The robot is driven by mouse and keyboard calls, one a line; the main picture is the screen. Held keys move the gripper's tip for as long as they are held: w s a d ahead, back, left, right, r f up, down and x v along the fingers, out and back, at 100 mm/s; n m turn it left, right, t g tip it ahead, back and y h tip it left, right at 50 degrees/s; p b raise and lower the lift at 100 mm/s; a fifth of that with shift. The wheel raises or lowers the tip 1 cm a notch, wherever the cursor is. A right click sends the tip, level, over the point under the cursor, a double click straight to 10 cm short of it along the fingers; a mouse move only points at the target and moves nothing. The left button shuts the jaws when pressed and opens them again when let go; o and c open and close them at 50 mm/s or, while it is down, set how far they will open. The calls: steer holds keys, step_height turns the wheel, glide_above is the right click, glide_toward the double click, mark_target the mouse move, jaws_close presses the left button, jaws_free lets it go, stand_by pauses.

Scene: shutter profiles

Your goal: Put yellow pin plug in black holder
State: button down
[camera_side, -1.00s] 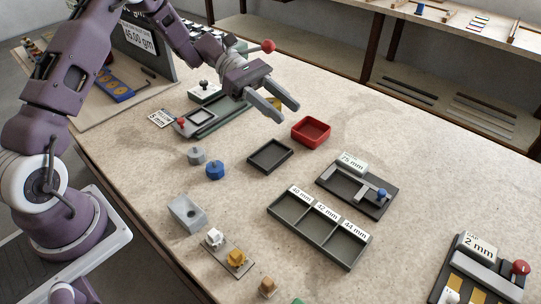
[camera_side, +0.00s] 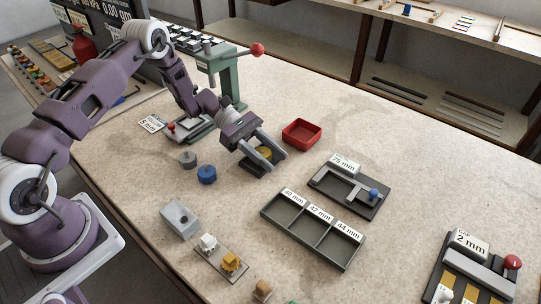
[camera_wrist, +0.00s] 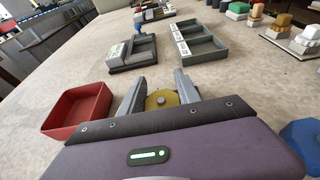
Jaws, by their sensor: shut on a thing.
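My gripper (camera_side: 268,157) is shut on the yellow pin plug (camera_side: 264,152), low over the table. In the wrist view the yellow plug (camera_wrist: 161,98) is a round disc with a grey pin on top, between the two grey fingers (camera_wrist: 159,88). The black holder, a shallow dark square tray (camera_side: 251,170), is mostly hidden beneath my gripper and the plug in the side view. I cannot tell whether the plug touches the tray.
A red bin (camera_side: 302,134) stands just right of my gripper. A blue pin plug (camera_side: 206,174) and a grey one (camera_side: 188,159) stand to its left. A three-part labelled tray (camera_side: 312,229) and a 75 mm gauge (camera_side: 349,190) lie in front and to the right.

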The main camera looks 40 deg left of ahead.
steer(key=c, duration=0.9)
jaws_free()
steer(key=shift+f, duration=0.1)
steer(key=shift+o, duration=0.2)
